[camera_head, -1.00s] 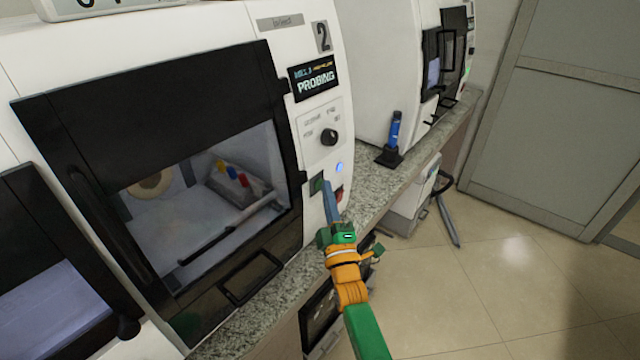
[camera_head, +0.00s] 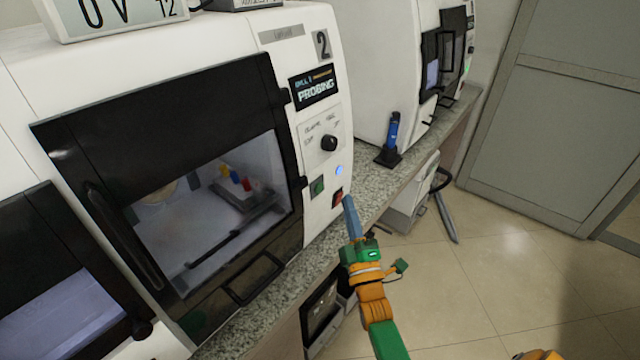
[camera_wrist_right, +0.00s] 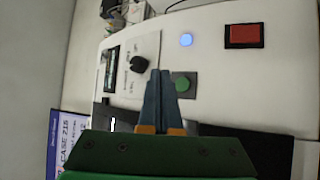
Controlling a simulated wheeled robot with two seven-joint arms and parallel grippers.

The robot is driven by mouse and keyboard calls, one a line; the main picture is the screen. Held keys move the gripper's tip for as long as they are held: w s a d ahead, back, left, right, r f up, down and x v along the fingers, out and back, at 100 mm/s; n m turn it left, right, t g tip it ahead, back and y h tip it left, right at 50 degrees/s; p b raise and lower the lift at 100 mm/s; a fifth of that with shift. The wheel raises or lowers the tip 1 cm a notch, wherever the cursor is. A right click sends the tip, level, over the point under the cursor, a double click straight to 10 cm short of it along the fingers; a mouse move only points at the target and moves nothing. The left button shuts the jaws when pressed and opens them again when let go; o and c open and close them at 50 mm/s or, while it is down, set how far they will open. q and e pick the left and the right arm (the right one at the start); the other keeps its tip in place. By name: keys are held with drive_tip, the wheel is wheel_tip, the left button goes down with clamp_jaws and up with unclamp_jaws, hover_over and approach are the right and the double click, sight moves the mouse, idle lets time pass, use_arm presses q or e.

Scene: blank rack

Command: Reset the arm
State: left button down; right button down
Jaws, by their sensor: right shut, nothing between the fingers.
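My right gripper (camera_head: 348,205) is shut and empty, its blue fingers pointing at the front of the white machine marked 2 (camera_head: 330,110). In the head view its tips are by the red button (camera_head: 337,196), and I cannot tell there whether they touch it. In the right wrist view the shut fingers (camera_wrist_right: 158,78) lie beside the green button (camera_wrist_right: 183,84), with the red button (camera_wrist_right: 244,36) farther to the upper right and clear of them. My left gripper is not clearly in view; only an orange piece shows at the bottom edge of the head view.
The machine's dark-framed door (camera_head: 75,150) has a window with small coloured pieces inside. A blue handheld device (camera_head: 392,132) stands in a black holder on the granite counter (camera_head: 368,180). A grey door (camera_head: 560,130) is at the right. Tiled floor lies open to the right.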

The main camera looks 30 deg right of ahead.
drive_tip(key=shift+f, duration=0.1)
idle(0.6)
drive_tip(key=s+a+f+m+g+y, duration=0.1)
drive_tip(key=a+f+g+y, duration=0.15)
drive_tip(key=f, duration=0.55)
drive_tip(key=s+a+f+m+g+y, duration=0.1)
drive_tip(key=a+f+g+y, duration=0.15)
drive_tip(key=f, duration=0.55)
drive_tip(key=s+a+f+m+g+y, duration=0.1)
drive_tip(key=s+a+f+g, duration=0.15)
drive_tip(key=s+f, duration=0.35)
drive_tip(key=s+a+f+m+g, duration=0.2)
drive_tip(key=s+f+g, duration=0.15)
drive_tip(key=f, duration=0.55)
drive_tip(key=s+f+m+g, duration=0.2)
drive_tip(key=s+f+g, duration=0.2)
drive_tip(key=s, duration=0.9)
drive_tip(key=s+f+m+g, duration=0.2)
drive_tip(key=s+f+g, duration=0.3)
drive_tip(key=s, duration=0.7)
wheel_tip(320, 180, down, 3)
drive_tip(key=shift+s+a+r+g+y, duration=0.1)
drive_tip(key=shift+s+a+g+y, duration=0.2)
drive_tip(key=shift+s, duration=0.1)
drive_tip(key=shift+w, duration=0.1)
idle(0.6)
